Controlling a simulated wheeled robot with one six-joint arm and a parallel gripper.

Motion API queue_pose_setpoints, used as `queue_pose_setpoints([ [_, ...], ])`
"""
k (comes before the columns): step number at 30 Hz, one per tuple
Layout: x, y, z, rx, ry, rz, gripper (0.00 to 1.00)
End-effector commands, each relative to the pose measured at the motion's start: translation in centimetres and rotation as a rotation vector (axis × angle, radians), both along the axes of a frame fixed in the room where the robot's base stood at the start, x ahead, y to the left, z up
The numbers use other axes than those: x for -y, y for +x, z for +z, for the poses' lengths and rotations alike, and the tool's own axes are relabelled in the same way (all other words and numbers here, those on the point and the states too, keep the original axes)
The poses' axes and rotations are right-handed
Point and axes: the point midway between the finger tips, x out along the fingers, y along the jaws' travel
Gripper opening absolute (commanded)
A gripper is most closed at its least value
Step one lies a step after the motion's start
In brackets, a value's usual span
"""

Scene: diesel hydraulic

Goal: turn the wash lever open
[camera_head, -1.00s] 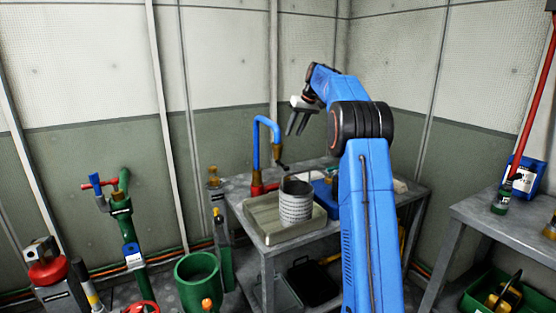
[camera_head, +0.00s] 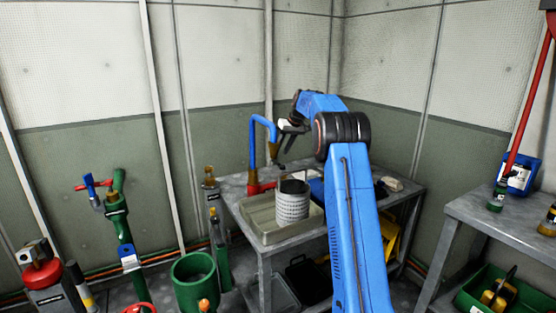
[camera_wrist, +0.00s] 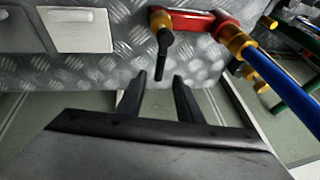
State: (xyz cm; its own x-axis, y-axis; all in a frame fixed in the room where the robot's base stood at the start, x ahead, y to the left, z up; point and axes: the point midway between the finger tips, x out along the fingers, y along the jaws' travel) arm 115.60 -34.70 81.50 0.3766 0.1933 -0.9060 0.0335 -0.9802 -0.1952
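A black lever (camera_wrist: 163,62) sticks out from a brass fitting at one end of a red valve body (camera_wrist: 192,24) in the wrist view. The red body also shows at the foot of a blue bent pipe (camera_head: 252,145) in the head view. My gripper (camera_wrist: 160,77) is open and empty, with its two dark fingers apart. The lever's tip appears between the fingertips in the wrist view, but I cannot tell the depth gap. In the head view my gripper (camera_head: 284,146) is beside the pipe's bend, fingers pointing down. The lever is not clear there.
A grey metal bench (camera_head: 247,232) carries a beige tray (camera_head: 262,222) with a ribbed grey cylinder (camera_head: 292,202). A green pipe with a red and blue handle (camera_head: 92,187) stands at left. A second bench (camera_head: 490,225) is at right. Walls close off the back.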

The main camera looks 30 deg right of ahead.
Motion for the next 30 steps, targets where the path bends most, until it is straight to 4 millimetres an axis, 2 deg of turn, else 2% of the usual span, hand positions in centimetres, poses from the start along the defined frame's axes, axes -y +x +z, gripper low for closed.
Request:
queue_pose_setpoints([
  [1,-0.2,0.3,-1.0,-0.003,0.001,0.001,0.33],
  [6,-0.7,1.3,-3.4,-0.001,0.001,0.001,0.33],
  [12,-1.1,2.1,-5.1,-0.001,0.001,0.001,0.33],
  [24,-1.2,2.3,-5.6,0.0,0.0,0.0,0.33],
  [28,-1.2,2.3,-5.6,0.0,0.0,0.0,0.02],
  [30,-1.2,2.3,-5.6,0.0,0.0,0.0,0.0],
])
